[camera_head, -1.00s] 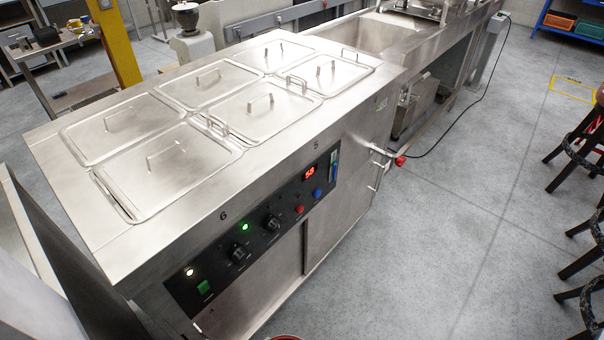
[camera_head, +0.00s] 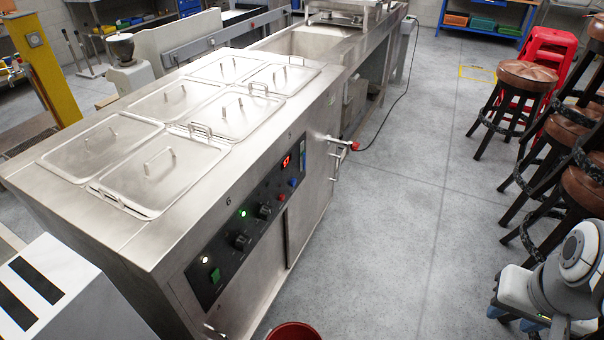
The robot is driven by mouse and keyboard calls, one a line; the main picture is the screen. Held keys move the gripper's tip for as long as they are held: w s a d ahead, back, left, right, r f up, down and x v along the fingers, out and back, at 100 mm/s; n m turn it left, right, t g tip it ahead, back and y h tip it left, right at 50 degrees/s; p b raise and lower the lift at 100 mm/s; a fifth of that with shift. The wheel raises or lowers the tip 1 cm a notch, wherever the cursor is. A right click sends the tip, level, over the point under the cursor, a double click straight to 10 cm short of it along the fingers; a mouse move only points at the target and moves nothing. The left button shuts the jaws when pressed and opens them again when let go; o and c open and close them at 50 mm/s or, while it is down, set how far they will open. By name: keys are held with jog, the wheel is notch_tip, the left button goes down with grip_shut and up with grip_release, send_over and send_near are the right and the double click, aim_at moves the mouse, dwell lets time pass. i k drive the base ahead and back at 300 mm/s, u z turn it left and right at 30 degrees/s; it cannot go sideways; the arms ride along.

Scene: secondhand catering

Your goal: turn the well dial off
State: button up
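The steel bain-marie (camera_head: 130,240) stands at centre-left with several lidded wells on top. Its black control panel (camera_head: 222,259) faces front right. Two black round dials sit on it: a nearer dial (camera_head: 242,242) and a farther dial (camera_head: 264,211). Their pointer positions are too small to read. A green lamp (camera_head: 242,213) glows above the nearer dial, and a pale lamp (camera_head: 205,260) is lit above a green switch (camera_head: 215,275). A red number display (camera_head: 287,161) is lit at the far end. Grey arm links, apparently mine, show at lower right; my gripper is not in view.
Grey floor (camera_head: 400,230) is open to the right of the counter. A red bucket (camera_head: 293,332) stands at the bottom edge near the panel. Stools (camera_head: 522,80) stand at right. A white box-like unit (camera_head: 50,290) is at lower left.

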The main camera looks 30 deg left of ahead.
aim_at(243, 243)
jog(key=u, duration=2.3)
jog(key=k, duration=0.45)
jog(key=i, duration=0.45)
jog(key=u, duration=0.15)
